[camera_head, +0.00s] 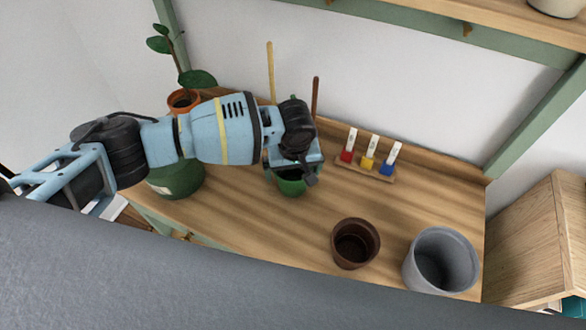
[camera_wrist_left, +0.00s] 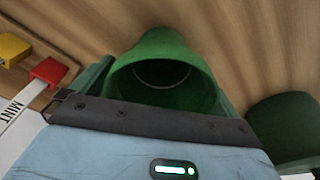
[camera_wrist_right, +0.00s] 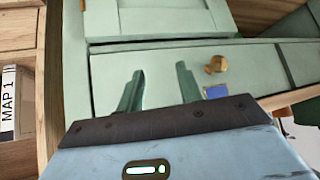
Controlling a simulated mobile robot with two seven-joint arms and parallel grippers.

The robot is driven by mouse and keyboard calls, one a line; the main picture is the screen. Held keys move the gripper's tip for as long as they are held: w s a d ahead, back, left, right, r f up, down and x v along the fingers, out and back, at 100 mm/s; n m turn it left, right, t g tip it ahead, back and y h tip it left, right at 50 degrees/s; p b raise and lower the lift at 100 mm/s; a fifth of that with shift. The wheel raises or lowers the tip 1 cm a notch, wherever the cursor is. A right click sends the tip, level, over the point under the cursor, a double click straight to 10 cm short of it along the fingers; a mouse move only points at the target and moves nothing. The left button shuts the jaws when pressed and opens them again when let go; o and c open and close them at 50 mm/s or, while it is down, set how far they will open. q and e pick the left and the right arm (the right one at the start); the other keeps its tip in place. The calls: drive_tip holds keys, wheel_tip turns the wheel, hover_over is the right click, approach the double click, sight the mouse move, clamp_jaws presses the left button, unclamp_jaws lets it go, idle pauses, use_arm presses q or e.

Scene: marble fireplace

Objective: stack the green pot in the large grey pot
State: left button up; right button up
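The green pot (camera_head: 291,187) stands on the wooden bench top, partly hidden under my left gripper (camera_head: 300,174). In the left wrist view the green pot (camera_wrist_left: 160,60) lies between the two spread fingers of the left gripper (camera_wrist_left: 160,95), one on each side of its rim; I cannot tell whether they touch it. The large grey pot (camera_head: 440,260) stands upright, open and empty-looking, at the bench's right front. My right gripper (camera_wrist_right: 160,88) shows only in its wrist view, fingers apart and empty, before a pale green drawer front.
A brown pot (camera_head: 355,243) stands just left of the large grey pot. A rack of coloured labels (camera_head: 367,170) is at the back. A larger dark green container (camera_head: 178,182) and a potted plant (camera_head: 184,101) are at left. The bench middle is clear.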

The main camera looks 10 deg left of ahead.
use_arm(q)
wheel_tip(320, 180, up, 12)
drive_tip(key=s+p, duration=0.1)
drive_tip(key=shift+s+d+p, duration=0.2)
drive_tip(key=shift+d+p, duration=0.05)
drive_tip(key=shift+p, duration=0.15)
use_arm(e)
drive_tip(key=shift+w+r+t, duration=0.3)
drive_tip(key=shift+w+r, duration=0.7)
drive_tip(key=shift+r, duration=0.25)
